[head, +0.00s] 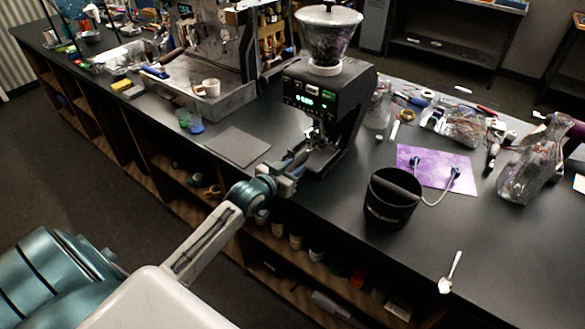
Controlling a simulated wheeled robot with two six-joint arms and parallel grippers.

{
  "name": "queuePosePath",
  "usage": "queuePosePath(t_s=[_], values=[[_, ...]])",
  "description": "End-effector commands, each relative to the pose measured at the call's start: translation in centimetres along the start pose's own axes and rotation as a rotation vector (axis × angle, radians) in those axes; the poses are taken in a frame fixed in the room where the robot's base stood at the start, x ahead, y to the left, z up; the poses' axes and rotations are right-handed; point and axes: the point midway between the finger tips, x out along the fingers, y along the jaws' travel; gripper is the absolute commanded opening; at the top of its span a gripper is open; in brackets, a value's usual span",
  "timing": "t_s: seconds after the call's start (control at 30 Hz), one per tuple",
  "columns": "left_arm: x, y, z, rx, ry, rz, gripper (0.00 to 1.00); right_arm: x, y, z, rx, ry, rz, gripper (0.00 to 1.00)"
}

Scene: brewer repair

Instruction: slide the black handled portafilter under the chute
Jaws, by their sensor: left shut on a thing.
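The black grinder (318,98) with a lit green display stands on the dark counter, a clear hopper (328,38) on top. Its chute (314,131) is on the front, below the display. My left gripper (293,166) is in front of the grinder, shut on the black handled portafilter (302,154). The portafilter points towards the space below the chute. It is small and mostly hidden by the gripper, so I cannot tell whether its basket is directly under the chute. My right gripper is not in view.
A black knock box (391,198) stands to the right, near a purple mat (436,168). A flat dark mat (237,146) lies left of the gripper. The espresso machine (215,55) stands behind left. A spoon (451,272) lies at the front right.

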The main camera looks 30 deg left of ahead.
Motion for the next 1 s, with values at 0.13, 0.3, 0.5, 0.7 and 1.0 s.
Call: queuePosePath(t_s=[0.13,0.3,0.5,0.7,1.0], values=[[0.0,0.0,-0.1,0.0,0.003,0.0,0.46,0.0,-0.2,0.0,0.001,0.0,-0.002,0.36],[0.0,0.0,-0.1,0.0,0.002,0.0,0.53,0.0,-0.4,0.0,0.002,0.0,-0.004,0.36],[-0.2,0.0,0.2,0.001,-0.002,0.0,0.53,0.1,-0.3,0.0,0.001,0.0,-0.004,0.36],[-2.6,0.0,0.3,0.005,-0.002,0.001,0.53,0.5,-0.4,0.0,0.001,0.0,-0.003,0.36],[-8.2,0.0,0.2,0.006,-0.002,0.002,0.53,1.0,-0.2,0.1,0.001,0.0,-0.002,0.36]])
